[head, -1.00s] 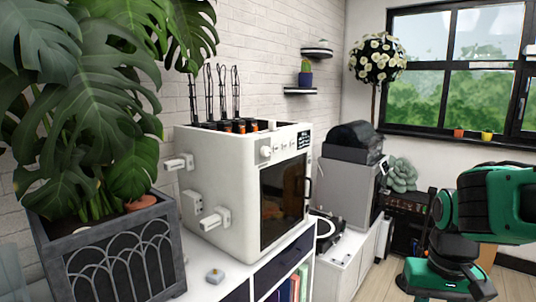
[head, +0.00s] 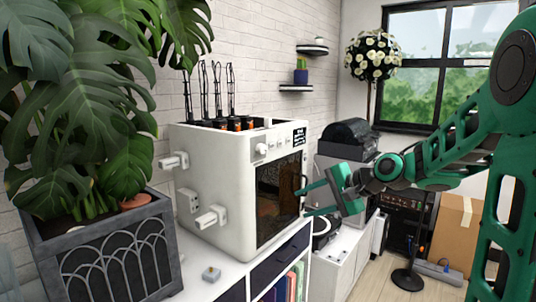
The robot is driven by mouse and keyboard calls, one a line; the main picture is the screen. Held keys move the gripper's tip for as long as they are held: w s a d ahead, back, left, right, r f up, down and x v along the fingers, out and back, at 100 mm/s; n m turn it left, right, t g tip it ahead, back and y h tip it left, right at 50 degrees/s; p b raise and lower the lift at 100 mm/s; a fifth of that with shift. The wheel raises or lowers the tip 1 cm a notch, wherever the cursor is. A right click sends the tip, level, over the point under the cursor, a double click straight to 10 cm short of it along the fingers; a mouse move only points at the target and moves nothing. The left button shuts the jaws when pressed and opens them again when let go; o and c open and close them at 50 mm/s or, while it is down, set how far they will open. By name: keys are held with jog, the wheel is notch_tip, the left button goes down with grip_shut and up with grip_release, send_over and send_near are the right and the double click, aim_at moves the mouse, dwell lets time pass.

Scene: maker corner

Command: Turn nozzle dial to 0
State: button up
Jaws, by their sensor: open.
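A white boxy 3D printer (head: 222,173) stands on a white cabinet, with a dark glass door (head: 280,198) on its front. A round white dial (head: 262,149) sits at the upper left of the front face, with smaller white knobs (head: 283,142) to its right. Which of these is the nozzle dial, and its setting, I cannot read. My green gripper (head: 307,201) is open and empty, in front of the printer's right side, its fingers pointing left toward the door. It is lower than the dial and to its right.
A large plant in a grey planter (head: 105,258) stands at the left. A small grey-white object (head: 211,274) lies on the white cabinet top (head: 185,278).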

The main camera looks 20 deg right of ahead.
jog(key=w+r+m+t+y, duration=0.2)
jog(key=w+r+m+y, duration=0.1)
jog(key=w+r, duration=0.3)
jog(key=m+t+y, duration=0.2)
send_near(263, 150)
jog(key=x, duration=0.7)
jog(key=shift+w+a, duration=0.1)
jog(key=shift+w, duration=0.2)
jog(key=shift+c, duration=0.4)
jog(key=c, duration=1)
jog(key=shift+o, duration=0.2)
jog(key=shift+a, duration=0.25)
jog(key=shift+d, duration=0.15)
